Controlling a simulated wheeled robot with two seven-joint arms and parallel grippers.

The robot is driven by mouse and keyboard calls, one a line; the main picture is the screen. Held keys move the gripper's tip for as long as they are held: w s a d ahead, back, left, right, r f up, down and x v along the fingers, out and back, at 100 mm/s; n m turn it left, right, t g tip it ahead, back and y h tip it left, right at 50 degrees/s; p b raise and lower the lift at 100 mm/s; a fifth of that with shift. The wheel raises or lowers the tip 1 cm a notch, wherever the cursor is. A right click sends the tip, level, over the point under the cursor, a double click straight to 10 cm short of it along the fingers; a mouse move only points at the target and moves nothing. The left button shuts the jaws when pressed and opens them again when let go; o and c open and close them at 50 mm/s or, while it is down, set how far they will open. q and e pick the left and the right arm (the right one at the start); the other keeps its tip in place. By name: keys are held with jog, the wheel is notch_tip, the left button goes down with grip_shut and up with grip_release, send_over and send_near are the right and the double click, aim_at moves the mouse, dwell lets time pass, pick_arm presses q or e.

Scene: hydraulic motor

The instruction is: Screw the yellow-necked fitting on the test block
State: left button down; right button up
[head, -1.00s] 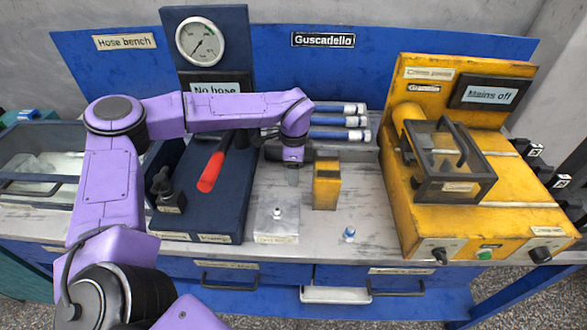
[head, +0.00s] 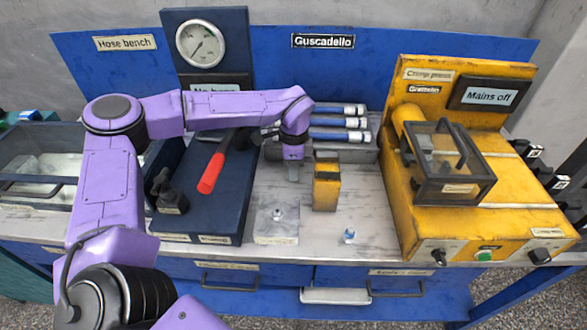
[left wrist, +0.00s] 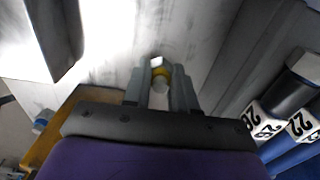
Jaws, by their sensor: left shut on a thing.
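My left gripper (head: 293,174) points down behind the grey metal block and beside the yellow block. In the left wrist view its fingers (left wrist: 161,92) are shut on the yellow-necked fitting (left wrist: 160,73), whose yellow ring and pale end show between the fingertips. The fitting is too small to make out in the head view. A low grey block (head: 268,236) with a short upright stub on top stands in front of the gripper; it looks like the test block, but its label is too small to read. My right gripper is not in view.
A yellow block (head: 327,188) stands just right of the gripper. A blue-necked fitting (head: 349,235) stands at the front. The dark hose bench with a red-handled lever (head: 211,172) is left; the yellow crimp press (head: 440,215) is right. Blue hoses (head: 335,135) lie behind.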

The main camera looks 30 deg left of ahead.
pick_arm(q)
jog(key=shift+r+p, duration=1.4)
jog(key=shift+r, duration=1.15)
